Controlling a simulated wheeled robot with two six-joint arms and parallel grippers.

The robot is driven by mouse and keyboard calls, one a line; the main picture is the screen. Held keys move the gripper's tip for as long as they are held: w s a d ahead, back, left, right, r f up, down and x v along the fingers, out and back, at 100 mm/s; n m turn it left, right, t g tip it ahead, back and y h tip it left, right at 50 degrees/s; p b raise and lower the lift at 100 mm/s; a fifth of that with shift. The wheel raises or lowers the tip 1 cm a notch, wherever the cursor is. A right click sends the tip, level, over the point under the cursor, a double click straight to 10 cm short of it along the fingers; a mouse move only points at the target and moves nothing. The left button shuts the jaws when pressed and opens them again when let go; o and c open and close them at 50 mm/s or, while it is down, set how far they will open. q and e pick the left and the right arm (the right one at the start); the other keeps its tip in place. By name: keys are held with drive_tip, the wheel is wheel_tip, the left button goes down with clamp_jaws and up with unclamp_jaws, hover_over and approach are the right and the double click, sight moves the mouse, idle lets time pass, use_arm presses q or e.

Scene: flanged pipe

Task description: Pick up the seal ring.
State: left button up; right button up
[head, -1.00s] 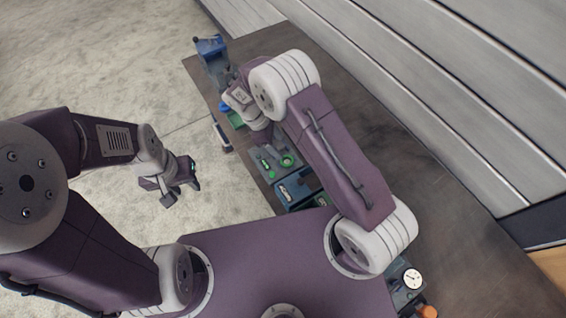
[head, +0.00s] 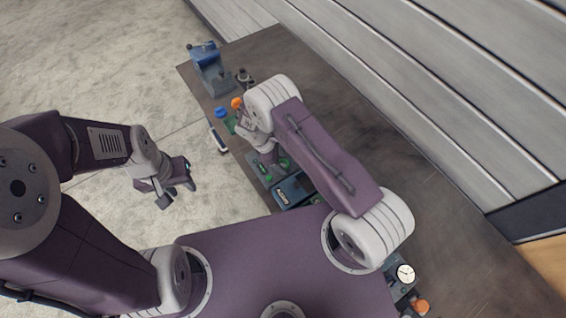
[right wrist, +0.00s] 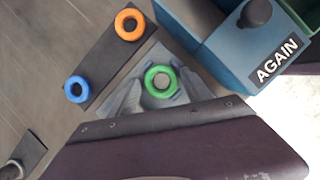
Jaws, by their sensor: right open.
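A green ring (right wrist: 160,81) lies on a small grey plate in the right wrist view. An orange ring (right wrist: 129,24) and a blue ring (right wrist: 77,89) lie on a dark strip beside it; I cannot tell from looks alone which is the seal ring. My right gripper (right wrist: 158,95) is open, its pale fingers showing on either side of the green ring; contact is not clear. In the head view my right gripper (head: 267,155) is over the bench's near edge, mostly hidden by its wrist. My left gripper (head: 177,189) hangs over the floor, apart from the bench; its opening is unclear.
A blue box (right wrist: 250,45) marked AGAIN, with a dark knob, stands close right of the green ring. A blue device (head: 210,68) stands at the bench's far corner. A dial gauge (head: 405,273) sits near my base. The bench (head: 400,170) is bare toward the wall.

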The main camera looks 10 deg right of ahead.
drive_tip(key=c, duration=1.1)
drive_tip(key=shift+r, duration=0.1)
drive_tip(key=shift+r, duration=0.2)
drive_tip(key=r+b, duration=0.1)
drive_tip(key=r, duration=0.1)
drive_tip(key=s+r+b, duration=0.1)
drive_tip(key=r, duration=0.1)
drive_tip(key=shift+s, duration=0.1)
drive_tip(key=s+r, duration=0.2)
drive_tip(key=s, duration=0.1)
drive_tip(key=s+r+b, duration=0.1)
drive_tip(key=s+r, duration=0.1)
drive_tip(key=s, duration=0.2)
drive_tip(key=s+r+b, duration=0.1)
drive_tip(key=s+r, duration=0.1)
drive_tip(key=s, duration=0.1)
drive_tip(key=shift+s+d+r, duration=0.2)
drive_tip(key=shift+s+d, duration=0.05)
wheel_tip(320, 180, up, 3)
drive_tip(key=p, duration=0.2)
drive_tip(key=shift+p, duration=0.4)
drive_tip(key=shift+f, duration=0.1)
